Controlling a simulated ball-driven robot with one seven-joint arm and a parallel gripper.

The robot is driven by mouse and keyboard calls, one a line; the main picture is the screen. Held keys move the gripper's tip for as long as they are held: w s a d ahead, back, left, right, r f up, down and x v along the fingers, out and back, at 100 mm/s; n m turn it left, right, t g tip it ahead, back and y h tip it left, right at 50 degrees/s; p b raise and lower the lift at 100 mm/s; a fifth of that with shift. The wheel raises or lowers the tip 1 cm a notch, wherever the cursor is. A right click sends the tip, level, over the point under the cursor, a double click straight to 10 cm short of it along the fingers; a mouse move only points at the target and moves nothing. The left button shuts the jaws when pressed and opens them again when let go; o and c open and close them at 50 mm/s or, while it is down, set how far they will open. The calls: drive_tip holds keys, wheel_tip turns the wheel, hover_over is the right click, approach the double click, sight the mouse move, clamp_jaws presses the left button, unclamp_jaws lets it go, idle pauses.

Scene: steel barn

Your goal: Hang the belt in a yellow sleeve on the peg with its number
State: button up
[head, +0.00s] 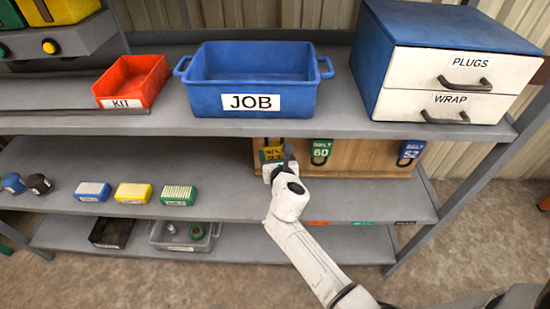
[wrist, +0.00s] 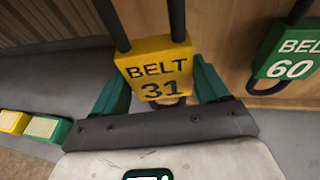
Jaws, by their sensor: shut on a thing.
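The belt in a yellow sleeve reads BELT 31 in the wrist view (wrist: 155,68); its black strands run up out of the frame and a black loop shows below. In the head view its yellow sleeve (head: 272,153) is at the left part of the wooden board (head: 365,157) on the middle shelf. My gripper (head: 279,166) is shut on it, with green fingers at either side of the sleeve in the wrist view (wrist: 160,88). No peg or peg number is readable; the belt's top is hidden under the upper shelf.
A green-sleeved belt 60 (head: 321,151) hangs close to the right, also in the wrist view (wrist: 290,55). A blue-sleeved belt 52 (head: 410,151) hangs at the far right. The upper shelf (head: 340,122) overhangs the board. Small blocks, including a yellow one (head: 133,193), stand left.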

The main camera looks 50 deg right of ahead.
drive_tip(key=shift+w+d, duration=0.65)
drive_tip(key=shift+d, duration=0.2)
drive_tip(key=shift+w+d, duration=0.65)
drive_tip(key=shift+d, duration=0.2)
drive_tip(key=shift+f, duration=0.15)
drive_tip(key=shift+f, duration=0.4)
idle(0.4)
drive_tip(key=o, duration=1.1)
drive_tip(key=shift+a, duration=0.1)
drive_tip(key=p+v, duration=0.1)
drive_tip(key=v, duration=0.9)
drive_tip(key=shift+s+a+p, duration=0.2)
drive_tip(key=shift+s+p, duration=0.1)
drive_tip(key=shift+s, duration=0.05)
drive_tip(key=shift+r, duration=0.1)
